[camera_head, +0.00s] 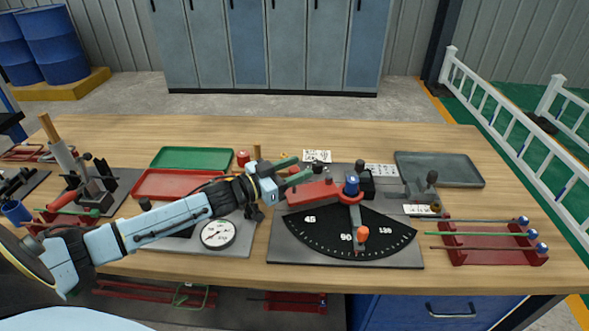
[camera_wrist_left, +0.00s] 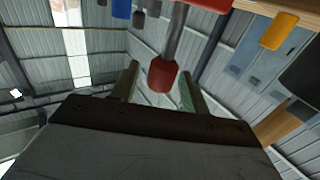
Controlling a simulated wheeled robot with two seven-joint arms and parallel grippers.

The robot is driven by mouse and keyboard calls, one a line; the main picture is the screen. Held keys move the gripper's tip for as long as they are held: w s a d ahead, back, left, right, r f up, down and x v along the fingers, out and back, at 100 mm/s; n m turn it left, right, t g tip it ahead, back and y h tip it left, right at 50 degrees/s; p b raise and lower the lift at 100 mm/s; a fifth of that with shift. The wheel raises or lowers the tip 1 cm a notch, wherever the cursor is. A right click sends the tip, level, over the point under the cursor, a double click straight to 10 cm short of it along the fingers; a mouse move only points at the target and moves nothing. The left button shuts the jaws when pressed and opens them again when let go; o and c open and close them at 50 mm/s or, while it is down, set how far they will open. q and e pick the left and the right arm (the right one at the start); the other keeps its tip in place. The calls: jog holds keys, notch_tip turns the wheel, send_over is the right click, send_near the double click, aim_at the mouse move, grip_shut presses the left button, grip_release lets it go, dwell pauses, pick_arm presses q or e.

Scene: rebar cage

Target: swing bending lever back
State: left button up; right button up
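The bender stands on a grey plate with a black angle dial (camera_head: 320,228) at the middle of the bench. A red arm (camera_head: 312,192) reaches left from its blue-topped pivot (camera_head: 352,186). A grey pointer with an orange knob (camera_head: 362,233) lies over the dial, a little past 90. My left gripper (camera_head: 294,171) is open at the red arm's left end. A small red grip shows between its fingers; in the left wrist view this red grip (camera_wrist_left: 162,76) is on a grey rod. I cannot tell whether the fingers touch it. My right gripper is not in view.
A dial gauge (camera_head: 218,234) lies below my left forearm. Red (camera_head: 178,184) and green (camera_head: 192,158) trays are behind it. A red rack with rods (camera_head: 490,257) stands on the right, and a grey tray (camera_head: 440,169) at the back right. The bench's back strip is mostly clear.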

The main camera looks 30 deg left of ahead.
pick_arm(q)
notch_tip(320, 180, up, 9)
jog(key=shift+f+p, duration=0.1)
jog(key=shift+p, duration=0.7)
jog(key=shift+r, duration=0.65)
